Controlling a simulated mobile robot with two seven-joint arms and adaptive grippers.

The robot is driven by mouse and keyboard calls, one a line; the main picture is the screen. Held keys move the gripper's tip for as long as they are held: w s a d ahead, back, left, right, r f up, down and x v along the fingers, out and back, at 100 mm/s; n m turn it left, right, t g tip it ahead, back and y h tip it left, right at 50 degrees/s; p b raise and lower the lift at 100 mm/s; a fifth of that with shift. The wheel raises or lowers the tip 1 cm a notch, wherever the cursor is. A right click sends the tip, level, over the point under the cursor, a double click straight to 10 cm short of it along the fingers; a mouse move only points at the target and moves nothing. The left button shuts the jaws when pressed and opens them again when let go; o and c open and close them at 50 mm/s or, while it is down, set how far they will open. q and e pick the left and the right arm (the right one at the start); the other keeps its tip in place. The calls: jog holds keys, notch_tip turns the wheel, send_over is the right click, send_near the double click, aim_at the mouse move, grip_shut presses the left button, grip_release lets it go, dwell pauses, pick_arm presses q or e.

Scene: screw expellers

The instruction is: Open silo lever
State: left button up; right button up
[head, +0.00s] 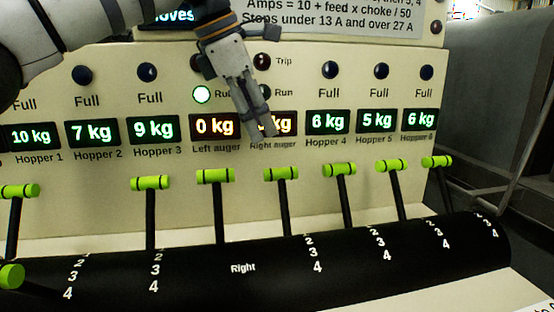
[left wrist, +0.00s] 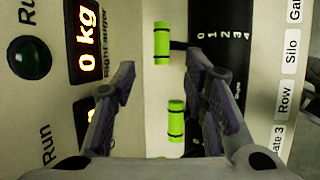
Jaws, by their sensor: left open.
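My left gripper (head: 262,125) is open and empty in front of the panel, over the right auger display. In the left wrist view its two fingers (left wrist: 162,75) are spread apart. Two green lever handles show between and beyond them, one upper (left wrist: 162,43) and one lower (left wrist: 176,121); I cannot tell that either is touched. A label reading "Silo" (left wrist: 292,50) is at the right of that view, beside a "Row" label (left wrist: 284,98). In the head view no lever is visibly labelled silo. Levers stand below the left auger (head: 216,176) and right auger (head: 281,173) displays. My right gripper is not in view.
Several more green-handled levers stand in the row, including ones below hopper 3 (head: 150,183) and hopper 4 (head: 340,169). One handle (head: 11,276) at the lower left sits much lower. A black numbered drum cover (head: 200,279) runs along the front. The left auger display (head: 215,126) reads 0 kg.

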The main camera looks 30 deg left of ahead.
aim_at(279, 169)
pick_arm(q)
jog(key=x, duration=1)
jog(key=shift+d+f, duration=0.1)
jog(key=shift+f, duration=0.15)
grip_shut()
